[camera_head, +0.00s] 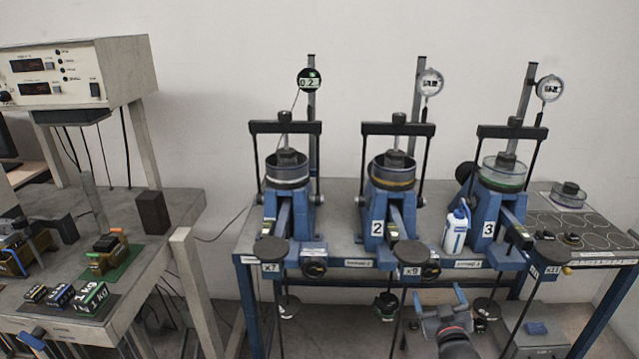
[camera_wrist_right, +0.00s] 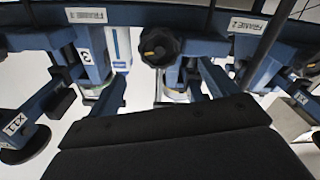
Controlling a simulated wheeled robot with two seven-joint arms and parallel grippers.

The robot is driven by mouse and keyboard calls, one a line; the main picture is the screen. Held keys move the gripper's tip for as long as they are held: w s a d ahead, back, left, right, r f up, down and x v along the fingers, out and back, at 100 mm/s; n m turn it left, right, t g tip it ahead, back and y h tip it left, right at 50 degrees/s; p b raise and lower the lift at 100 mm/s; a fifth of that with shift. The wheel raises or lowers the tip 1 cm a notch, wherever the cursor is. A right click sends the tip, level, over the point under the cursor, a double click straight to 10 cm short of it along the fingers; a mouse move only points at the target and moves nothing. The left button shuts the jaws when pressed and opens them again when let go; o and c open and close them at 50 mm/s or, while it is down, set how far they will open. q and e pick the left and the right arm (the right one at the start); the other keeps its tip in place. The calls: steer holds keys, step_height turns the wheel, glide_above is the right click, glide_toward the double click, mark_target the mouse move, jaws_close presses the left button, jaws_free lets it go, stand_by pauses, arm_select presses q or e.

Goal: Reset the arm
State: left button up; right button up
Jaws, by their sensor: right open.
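My right gripper (camera_head: 438,297) is low at the front of the bench in the head view. Its two blue fingers point up and stand apart, with nothing between them. It is below and in front of the gap between lever frame 2 (camera_head: 377,228) and lever frame 3 (camera_head: 488,229), short of the bench edge. The leftmost lever frame (camera_head: 280,215) stands to the left, clear of it. In the right wrist view, a large dark block fills the lower middle, and frame 3 (camera_wrist_right: 86,57) shows upside down.
Black round pads labelled x7 (camera_head: 271,268), x9 (camera_head: 409,272) and x11 (camera_head: 551,272) jut over the bench's front edge. A white bottle (camera_head: 455,232) stands between frames 2 and 3. A side table (camera_head: 170,215) with small boxes is at the left.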

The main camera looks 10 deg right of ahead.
steer(key=s+a+f+m+g+y, duration=0.1)
steer(key=s+a+f+g, duration=0.3)
steer(key=f+g, duration=0.15)
steer(key=s+a+f+g+y, duration=0.1)
steer(key=s+a+f+g, duration=0.25)
steer(key=f, duration=0.25)
steer(key=s+a+f+n+g+y, duration=0.1)
steer(key=s+a+f+g, duration=0.2)
steer(key=s+a, duration=0.6)
steer(key=s+a+f+n+g+y, duration=0.1)
steer(key=s+a+f+g, duration=0.3)
steer(key=s+a, duration=0.5)
steer(key=s+f+y, duration=0.1)
steer(key=s+f, duration=0.1)
steer(key=s, duration=0.4)
steer(key=shift+a+f, duration=0.15)
